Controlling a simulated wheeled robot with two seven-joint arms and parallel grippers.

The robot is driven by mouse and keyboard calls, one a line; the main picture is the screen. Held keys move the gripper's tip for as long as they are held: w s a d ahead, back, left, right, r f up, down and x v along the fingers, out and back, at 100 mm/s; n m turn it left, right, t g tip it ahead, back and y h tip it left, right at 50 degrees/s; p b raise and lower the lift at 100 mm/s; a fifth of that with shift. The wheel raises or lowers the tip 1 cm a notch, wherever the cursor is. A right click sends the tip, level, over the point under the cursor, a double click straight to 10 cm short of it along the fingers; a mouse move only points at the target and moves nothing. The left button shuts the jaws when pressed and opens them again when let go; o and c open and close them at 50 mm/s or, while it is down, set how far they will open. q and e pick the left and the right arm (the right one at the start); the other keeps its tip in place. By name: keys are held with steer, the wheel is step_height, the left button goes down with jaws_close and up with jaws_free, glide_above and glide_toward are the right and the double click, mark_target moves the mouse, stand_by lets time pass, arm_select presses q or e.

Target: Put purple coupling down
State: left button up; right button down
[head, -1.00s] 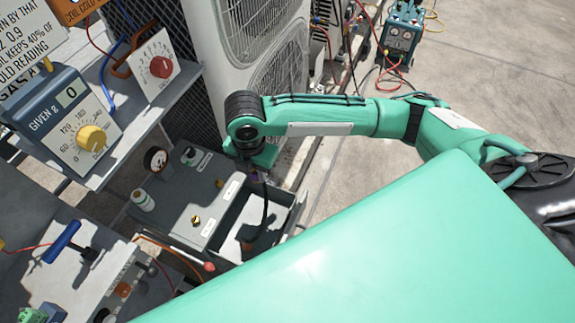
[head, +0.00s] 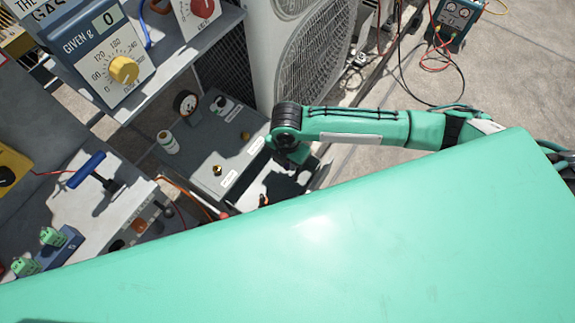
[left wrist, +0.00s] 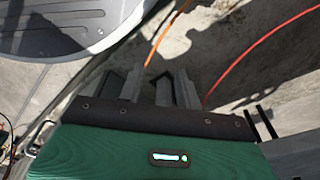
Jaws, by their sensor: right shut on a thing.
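My right gripper (head: 298,158) points down at the end of the green arm, over the right side of the grey bench box. It is shut, and its fingers are mostly hidden by the wrist. The purple coupling is hidden in the head view now; a small purple patch showed at these fingers earlier. My left gripper (left wrist: 160,88) shows only in the left wrist view, over a shaded concrete floor; its finger gap is unclear and no purple coupling shows there.
The grey box (head: 205,150) carries a brass fitting, a gauge (head: 187,102) and a white jar (head: 168,142). A pale tray (head: 283,188) adjoins it. The condenser (head: 305,45) stands behind. A blue-handled tool (head: 87,170) and green fittings (head: 25,266) are left. Orange hoses (left wrist: 270,40) cross the floor.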

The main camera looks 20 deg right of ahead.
mark_target(287, 174)
step_height(287, 174, down, 4)
steer(key=shift+r, duration=0.15)
arm_select(q)
steer(key=shift+w+d+r, duration=0.15)
steer(key=shift+w+r, duration=0.35)
steer(key=shift+r, duration=0.1)
steer(key=shift+s+f, duration=0.1)
arm_select(e)
steer(key=shift+f, duration=0.25)
steer(key=shift+f, duration=0.25)
steer(key=c, duration=1.5)
jaws_free()
arm_select(q)
steer(key=shift+s+f, duration=0.25)
arm_select(e)
steer(key=o, duration=0.3)
